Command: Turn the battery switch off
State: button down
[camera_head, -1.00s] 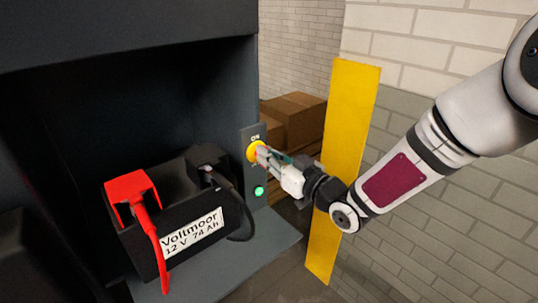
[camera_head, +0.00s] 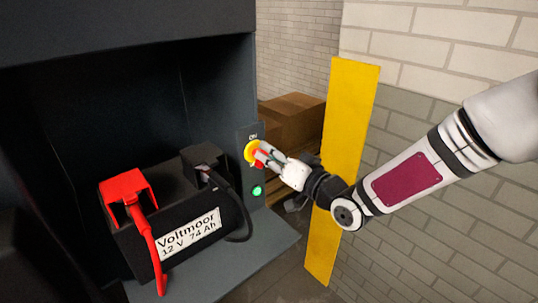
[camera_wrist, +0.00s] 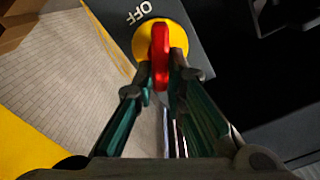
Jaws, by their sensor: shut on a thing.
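The battery switch is a red handle (camera_wrist: 160,52) on a round yellow disc (camera_head: 250,152), mounted on a dark plate at the right edge of the compartment. In the wrist view the word OFF stands beside the disc. The label above the disc in the head view is too small to read surely. My gripper (camera_wrist: 161,78) is shut on the red handle, one finger on each side. The fingers cover part of the handle in the head view. A green lamp (camera_head: 257,191) below the switch is lit.
A black battery (camera_head: 140,245) with a red terminal cover (camera_head: 128,187) and a black cable sits left of the switch. A yellow post (camera_head: 345,130) stands close behind my arm. Cardboard boxes (camera_head: 292,117) and a brick wall are behind.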

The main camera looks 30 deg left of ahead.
jog(key=m, duration=0.7)
jog(key=w+m, duration=0.1)
jog(key=m, duration=0.3)
jog(key=shift+d+f, duration=0.1)
jog(key=shift+f, duration=0.3)
jog(key=shift+m, duration=0.4)
jog(key=c, duration=1.6)
grip_release()
jog(key=shift+f, duration=0.1)
jog(key=shift+c, duration=0.2)
jog(key=shift+s, duration=0.1)
jog(key=shift+f, duration=0.1)
jog(key=v, duration=1.2)
